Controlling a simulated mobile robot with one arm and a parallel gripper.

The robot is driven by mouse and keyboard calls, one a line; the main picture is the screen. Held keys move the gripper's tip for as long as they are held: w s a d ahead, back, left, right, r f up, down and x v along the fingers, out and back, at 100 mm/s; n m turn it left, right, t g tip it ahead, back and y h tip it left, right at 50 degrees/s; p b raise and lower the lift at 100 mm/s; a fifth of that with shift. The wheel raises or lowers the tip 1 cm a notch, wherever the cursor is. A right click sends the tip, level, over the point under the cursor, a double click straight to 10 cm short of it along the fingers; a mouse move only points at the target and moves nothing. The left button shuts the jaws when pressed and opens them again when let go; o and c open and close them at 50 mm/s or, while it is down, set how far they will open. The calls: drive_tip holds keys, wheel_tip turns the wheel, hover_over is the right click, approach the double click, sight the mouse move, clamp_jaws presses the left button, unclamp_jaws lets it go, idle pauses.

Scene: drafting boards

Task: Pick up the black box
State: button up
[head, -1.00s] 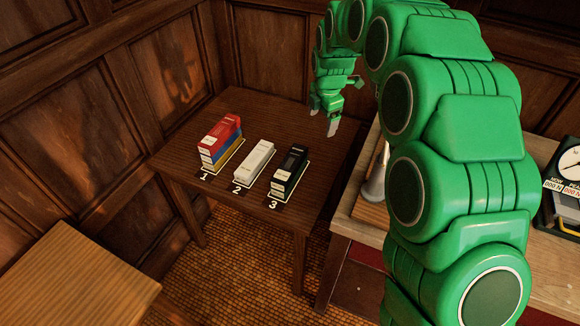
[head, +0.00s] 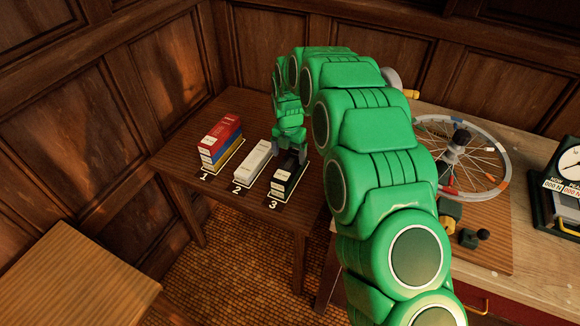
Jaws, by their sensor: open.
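The black box (head: 280,184) lies on the dark wooden table at the spot marked 3, on a pale-edged base. It has small light labels on its near end. My gripper (head: 289,155) is open and sits at the far end of the black box, with its fingers low and close to it. The gripper hides the far part of the box. I cannot tell whether the fingers touch it.
A white box (head: 254,162) lies at spot 2, just left of the black box. A red box (head: 219,132) tops a stack at spot 1. A workbench with a spoked wheel (head: 490,150) and a dial scale (head: 568,165) stands right. The table's front left is bare.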

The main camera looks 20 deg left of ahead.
sight(290, 163)
drive_tip(key=f, duration=0.5)
drive_tip(key=shift+d, duration=0.2)
drive_tip(key=c, duration=1.2)
drive_tip(key=shift+r, duration=0.15)
